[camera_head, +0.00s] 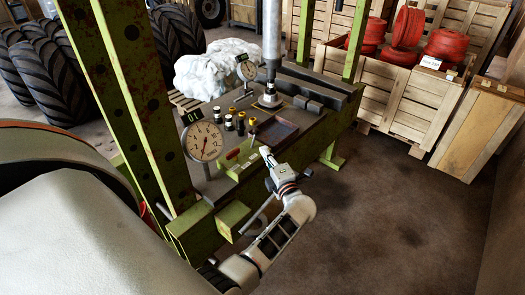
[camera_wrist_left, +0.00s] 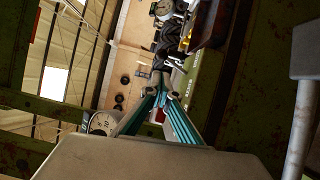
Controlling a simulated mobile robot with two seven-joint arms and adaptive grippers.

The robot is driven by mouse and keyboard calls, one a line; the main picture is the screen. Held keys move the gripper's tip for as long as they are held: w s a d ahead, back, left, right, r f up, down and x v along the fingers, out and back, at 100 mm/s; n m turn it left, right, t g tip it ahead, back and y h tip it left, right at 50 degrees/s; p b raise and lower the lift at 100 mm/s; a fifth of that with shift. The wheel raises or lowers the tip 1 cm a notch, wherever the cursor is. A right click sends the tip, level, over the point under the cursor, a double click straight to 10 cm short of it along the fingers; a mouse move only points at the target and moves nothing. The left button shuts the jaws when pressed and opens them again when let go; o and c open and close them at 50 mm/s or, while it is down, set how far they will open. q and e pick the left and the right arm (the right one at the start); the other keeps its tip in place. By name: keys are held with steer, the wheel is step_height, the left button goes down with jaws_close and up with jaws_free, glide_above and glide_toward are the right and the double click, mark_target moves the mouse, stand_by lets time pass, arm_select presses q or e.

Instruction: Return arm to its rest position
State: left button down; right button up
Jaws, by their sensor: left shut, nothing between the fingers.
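My left arm (camera_head: 279,232) comes up from the bottom of the head view, in front of the green press frame. My left gripper (camera_head: 266,155) is shut and empty near the front edge of the press bench (camera_head: 225,180). In the left wrist view its teal-sided fingers (camera_wrist_left: 160,72) meet at the tips with nothing between them. My right gripper is in neither view.
Green press posts (camera_head: 150,95) rise close left of my arm. A dial gauge (camera_head: 204,142), several small knobs and a tray (camera_head: 272,136) are on the bench. A wooden crate (camera_head: 405,105) holds red rolls (camera_head: 407,27). Floor (camera_head: 400,220) at right is clear.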

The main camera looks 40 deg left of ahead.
arm_select(q)
steer(key=shift+s+d, duration=0.35)
steer(key=shift+d, duration=0.25)
steer(key=shift+f, duration=0.1)
